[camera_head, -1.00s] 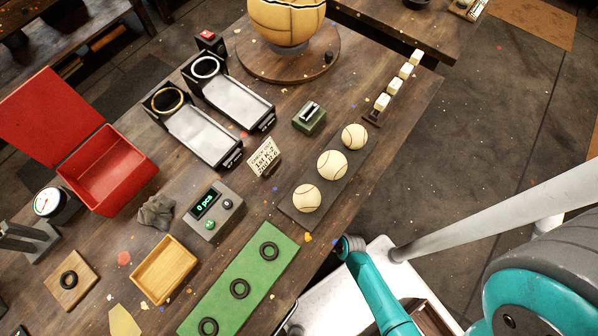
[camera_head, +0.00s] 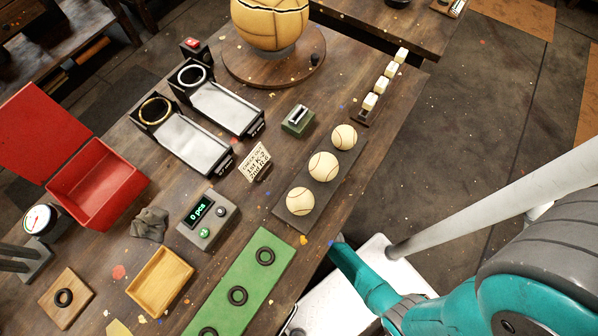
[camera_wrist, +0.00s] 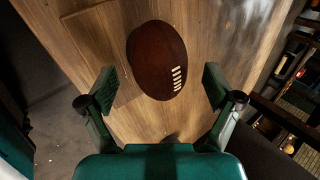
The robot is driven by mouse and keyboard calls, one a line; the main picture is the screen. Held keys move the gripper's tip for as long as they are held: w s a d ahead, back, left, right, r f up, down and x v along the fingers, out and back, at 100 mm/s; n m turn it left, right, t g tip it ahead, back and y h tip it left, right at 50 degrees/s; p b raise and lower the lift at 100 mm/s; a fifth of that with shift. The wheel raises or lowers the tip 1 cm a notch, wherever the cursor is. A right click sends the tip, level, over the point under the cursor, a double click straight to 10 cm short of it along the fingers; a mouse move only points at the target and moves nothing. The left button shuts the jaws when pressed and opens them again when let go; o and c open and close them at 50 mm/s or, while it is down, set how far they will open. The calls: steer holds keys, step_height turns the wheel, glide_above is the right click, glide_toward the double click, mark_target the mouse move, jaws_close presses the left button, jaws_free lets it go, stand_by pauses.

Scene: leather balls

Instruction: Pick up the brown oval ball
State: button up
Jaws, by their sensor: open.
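The brown oval ball (camera_wrist: 156,60) with white laces lies on a wooden surface in the wrist view, upper middle. My gripper (camera_wrist: 158,88) is open, one finger on each side of the picture below and beside the ball. The ball sits ahead of and between the two fingertips, and no finger visibly touches it. The ball does not show in the head view. The gripper's fingers are not visible in the head view, only my teal arm at the lower right.
The wooden table (camera_head: 345,75) holds a dark board with three white balls (camera_head: 323,166), a green mat with black rings (camera_head: 240,278), a red box (camera_head: 92,192), a wooden tray (camera_head: 160,282) and a large tan ball (camera_head: 270,22). Open floor lies to the right.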

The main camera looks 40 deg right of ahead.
steer(key=shift+w+f, duration=0.3)
steer(key=shift+f, duration=0.2)
steer(key=c, duration=1.3)
steer(key=shift+a+r, duration=0.1)
